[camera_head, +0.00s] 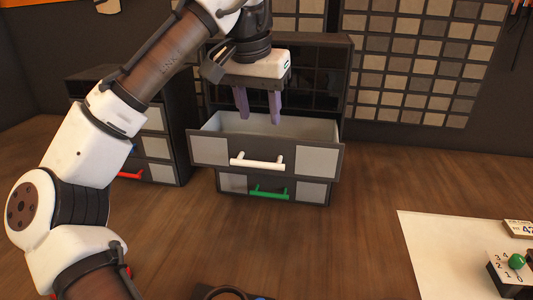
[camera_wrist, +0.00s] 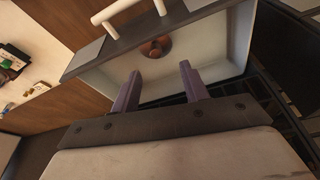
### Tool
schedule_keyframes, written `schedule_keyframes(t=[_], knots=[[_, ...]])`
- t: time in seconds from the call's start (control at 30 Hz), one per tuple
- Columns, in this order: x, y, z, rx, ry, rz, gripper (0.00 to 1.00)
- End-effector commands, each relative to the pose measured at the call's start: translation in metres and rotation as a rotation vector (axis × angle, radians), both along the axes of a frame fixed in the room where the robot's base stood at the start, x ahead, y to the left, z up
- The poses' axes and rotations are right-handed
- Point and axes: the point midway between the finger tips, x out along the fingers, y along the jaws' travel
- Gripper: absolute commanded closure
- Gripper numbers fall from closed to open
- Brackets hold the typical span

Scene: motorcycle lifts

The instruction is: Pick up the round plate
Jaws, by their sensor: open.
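My gripper (camera_head: 259,107) hangs above the pulled-out upper drawer (camera_head: 210,151) of the dark cabinet, its two purple fingers pointing down and apart, with nothing between them. In the wrist view the fingers of my gripper (camera_wrist: 160,88) also show open over the drawer. A small round reddish-brown thing (camera_wrist: 155,48) lies on the drawer's pale floor near its front wall, beyond the fingertips. It may be the round plate, with darker round shapes on it, but I cannot tell surely. In the head view the drawer's front hides it.
A lower drawer with a green handle (camera_head: 269,192) sits below. A second cabinet with a red handle (camera_head: 130,175) stands at left. A white board (camera_head: 430,250) with small items lies at right.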

Motion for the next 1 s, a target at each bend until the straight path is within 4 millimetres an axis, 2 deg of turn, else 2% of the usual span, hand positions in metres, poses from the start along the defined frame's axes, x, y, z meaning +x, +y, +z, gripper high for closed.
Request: schedule_keyframes(t=[0.1, 0.27, 0.6, 0.87, 1.0], knots=[[0.003, -0.002, -0.012, -0.001, 0.0, -0.001, 0.55], [0.004, -0.004, -0.021, -0.001, 0.0, -0.001, 0.55], [0.011, -0.012, -0.063, 0.0, -0.001, 0.001, 0.55], [0.012, -0.013, -0.066, -0.001, -0.002, 0.001, 0.55], [0.012, -0.013, -0.066, -0.001, -0.002, 0.001, 0.72]])
